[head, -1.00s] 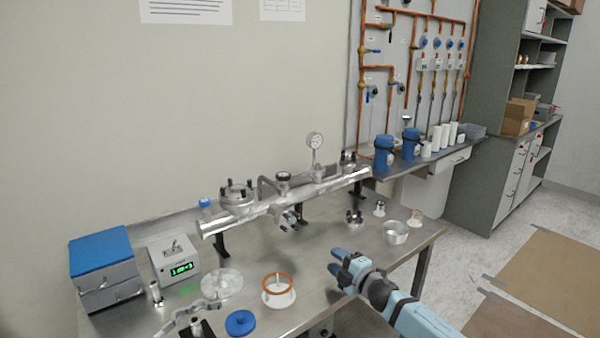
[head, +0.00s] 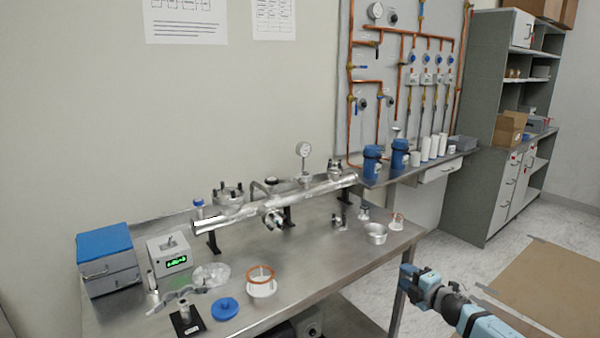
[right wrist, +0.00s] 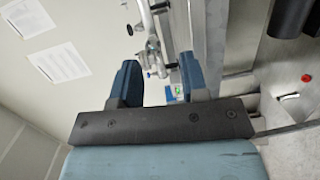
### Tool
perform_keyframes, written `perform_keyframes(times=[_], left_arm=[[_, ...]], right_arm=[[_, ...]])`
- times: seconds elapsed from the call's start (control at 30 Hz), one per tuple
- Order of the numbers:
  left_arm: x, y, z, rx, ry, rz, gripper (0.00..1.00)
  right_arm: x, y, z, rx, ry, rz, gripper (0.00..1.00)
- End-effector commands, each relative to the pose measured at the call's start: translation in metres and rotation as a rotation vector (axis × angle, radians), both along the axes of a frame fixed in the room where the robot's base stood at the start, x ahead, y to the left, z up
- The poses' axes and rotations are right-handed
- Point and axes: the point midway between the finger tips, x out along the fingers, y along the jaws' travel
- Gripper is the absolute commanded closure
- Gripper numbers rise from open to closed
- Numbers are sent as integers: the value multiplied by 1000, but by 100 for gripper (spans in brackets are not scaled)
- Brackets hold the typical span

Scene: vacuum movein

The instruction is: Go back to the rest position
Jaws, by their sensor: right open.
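My right gripper (head: 420,279) is open and empty in the head view, just off the right front edge of the steel table (head: 330,262). In the right wrist view its two blue fingers (right wrist: 160,85) stand apart with nothing held between them. My left gripper is in neither view now. On the table stands a metal vacuum tube assembly (head: 290,200) on black stands, with a round gauge (head: 303,149) on top.
On the table are a blue-lidded box (head: 107,262), a meter with a green display (head: 170,258), an orange ring on a white piece (head: 261,282), a blue disc (head: 225,309) and a metal cup (head: 376,233). Open floor lies right of the table; shelves (head: 490,130) stand behind.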

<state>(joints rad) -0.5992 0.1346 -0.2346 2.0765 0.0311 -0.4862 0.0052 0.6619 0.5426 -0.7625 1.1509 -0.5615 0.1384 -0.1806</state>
Motion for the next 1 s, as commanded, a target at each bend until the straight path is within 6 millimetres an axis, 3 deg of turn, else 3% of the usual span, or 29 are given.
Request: perform_keyframes(times=[0.1,0.47,0.57,0.73,1.0], left_arm=[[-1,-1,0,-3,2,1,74],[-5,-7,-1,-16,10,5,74],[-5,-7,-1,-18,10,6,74],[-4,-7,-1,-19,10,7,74],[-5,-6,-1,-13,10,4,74]], right_arm=[[-2,-48,2,-51,0,-40,59],[-98,-21,-81,190,183,-125,59],[-139,-16,-106,276,261,-171,59],[-227,-11,-144,443,424,-274,59],[-362,-12,-170,654,678,-454,59]])
